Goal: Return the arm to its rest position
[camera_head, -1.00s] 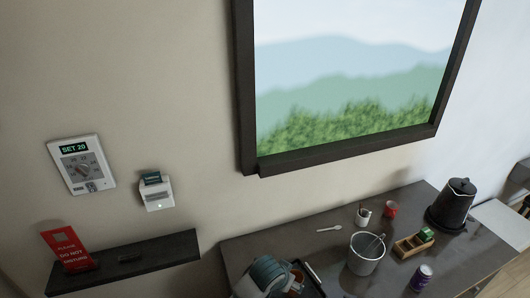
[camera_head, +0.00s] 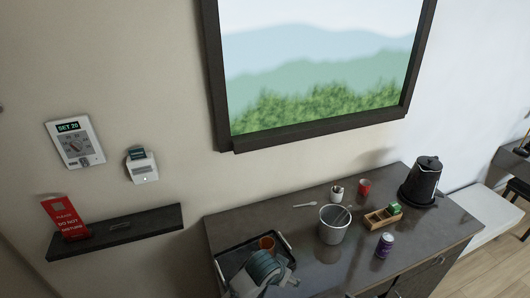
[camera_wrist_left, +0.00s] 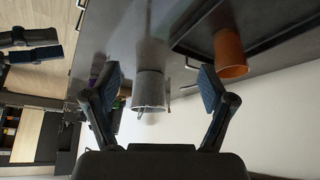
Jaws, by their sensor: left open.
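My left gripper (camera_wrist_left: 160,90) is open in the left wrist view, its two fingers wide apart with nothing between the pads. The grey bucket (camera_wrist_left: 149,92) shows beyond the fingers. In the head view, a rounded teal and grey part, which looks like my left arm, is low in the frame in front of the black tray (camera_head: 229,256). The fingers are not clear there. A dark two-pronged shape at the upper left of the wrist view may be my right gripper, but I cannot tell its state.
An orange-brown cup (camera_head: 267,243) stands on the tray. The bucket (camera_head: 333,232), wooden caddy (camera_head: 381,218), purple can (camera_head: 385,245), red cup (camera_head: 364,187) and black kettle (camera_head: 424,178) stand on the dark counter. A dark wall shelf (camera_head: 125,231) holds a red sign (camera_head: 65,217).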

